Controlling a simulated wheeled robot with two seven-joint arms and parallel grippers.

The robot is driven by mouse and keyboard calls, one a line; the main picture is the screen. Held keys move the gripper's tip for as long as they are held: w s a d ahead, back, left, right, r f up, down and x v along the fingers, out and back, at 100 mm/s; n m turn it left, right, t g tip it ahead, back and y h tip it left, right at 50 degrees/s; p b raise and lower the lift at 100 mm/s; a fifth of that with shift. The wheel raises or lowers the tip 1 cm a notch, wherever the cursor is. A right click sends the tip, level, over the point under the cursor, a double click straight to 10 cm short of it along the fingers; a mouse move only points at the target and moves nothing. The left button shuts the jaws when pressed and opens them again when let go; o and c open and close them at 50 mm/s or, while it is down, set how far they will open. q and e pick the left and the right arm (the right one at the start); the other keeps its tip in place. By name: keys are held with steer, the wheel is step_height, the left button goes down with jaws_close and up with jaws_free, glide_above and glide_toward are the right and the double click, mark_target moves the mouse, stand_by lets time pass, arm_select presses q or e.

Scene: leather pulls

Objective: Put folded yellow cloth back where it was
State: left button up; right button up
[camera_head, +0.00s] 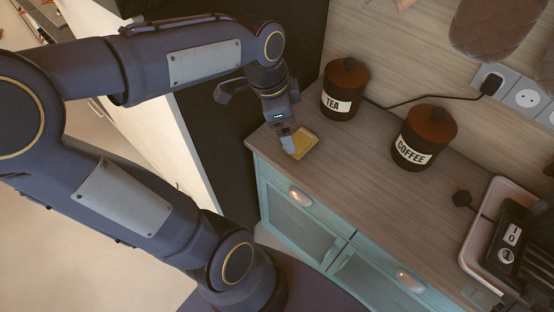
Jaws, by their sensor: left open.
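The folded yellow cloth (304,142) lies on the wooden counter (350,170), near its left end and front edge. My left gripper (288,144) is right at the cloth, over its left part, pointing down. Its fingers hide some of the cloth. The gripper is open; whether a finger touches the cloth, I cannot tell. My right gripper does not show.
A TEA canister (345,88) stands behind the cloth, and a COFFEE canister (425,137) stands further right. A black cord (420,100) runs to a wall socket. The counter between is clear.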

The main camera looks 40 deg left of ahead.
arm_select(q)
steer(key=s+d+f+n+t+h, duration=0.1)
steer(key=s+d+n, duration=0.4)
steer(key=s+n, duration=0.5)
steer(key=shift+s+d+f+n+t+h, duration=0.25)
steer(key=shift+n+t+h, duration=0.3)
steer(key=shift+t, duration=0.45)
steer(key=shift+r, duration=0.1)
